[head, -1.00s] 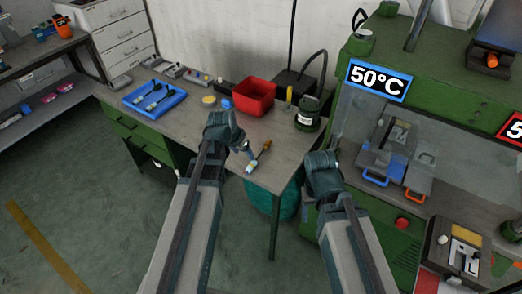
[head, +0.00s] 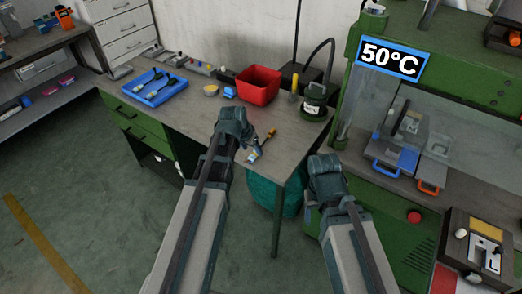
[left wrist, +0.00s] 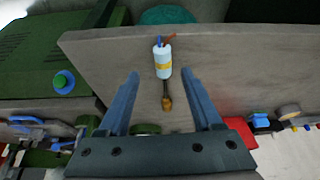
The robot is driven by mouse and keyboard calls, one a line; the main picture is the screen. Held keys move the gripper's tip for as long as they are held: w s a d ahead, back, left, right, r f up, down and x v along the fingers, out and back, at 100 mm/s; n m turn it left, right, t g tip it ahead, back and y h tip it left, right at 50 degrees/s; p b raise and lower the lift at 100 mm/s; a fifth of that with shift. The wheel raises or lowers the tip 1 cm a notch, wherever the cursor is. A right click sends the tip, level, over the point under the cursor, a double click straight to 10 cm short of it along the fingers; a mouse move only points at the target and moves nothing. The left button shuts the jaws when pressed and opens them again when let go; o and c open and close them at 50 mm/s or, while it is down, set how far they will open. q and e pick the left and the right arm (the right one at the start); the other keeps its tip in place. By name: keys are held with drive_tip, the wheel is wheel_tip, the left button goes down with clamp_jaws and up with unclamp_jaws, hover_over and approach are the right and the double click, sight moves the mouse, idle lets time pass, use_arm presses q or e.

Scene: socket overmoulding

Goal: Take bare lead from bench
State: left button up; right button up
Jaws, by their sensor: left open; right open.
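The bare lead (head: 262,148) lies on the bench (head: 205,125) near its front right edge. In the left wrist view the lead (left wrist: 163,62) has a pale body with a yellow band, blue and orange wires at one end and a brass-brown tip at the other. My left gripper (left wrist: 160,76) is open and empty, with its fingers on either side of the lead's line. In the head view my left gripper (head: 255,143) is close by the lead and partly covers it. My right gripper (head: 324,162) is open in front of the green machine; its fingers are mostly hidden.
A blue tray (head: 139,97) with dark leads, a red bin (head: 258,86) and a dark green pot (head: 314,101) stand farther back on the bench. The green machine (head: 347,107) with a 50°C sign (head: 393,58) is at the right. The bench around the lead is clear.

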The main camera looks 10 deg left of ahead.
sight(255, 152)
use_arm(q)
drive_tip(key=shift+w+b+x, duration=0.25)
drive_tip(key=shift+b+x, duration=0.9)
drive_tip(key=shift+x, duration=0.15)
drive_tip(key=shift+w+b+x, duration=0.25)
drive_tip(key=shift+b+x, duration=0.9)
drive_tip(key=shift+x, duration=0.15)
drive_tip(key=shift+a+r, duration=0.1)
drive_tip(key=shift+r, duration=0.1)
clamp_jaws()
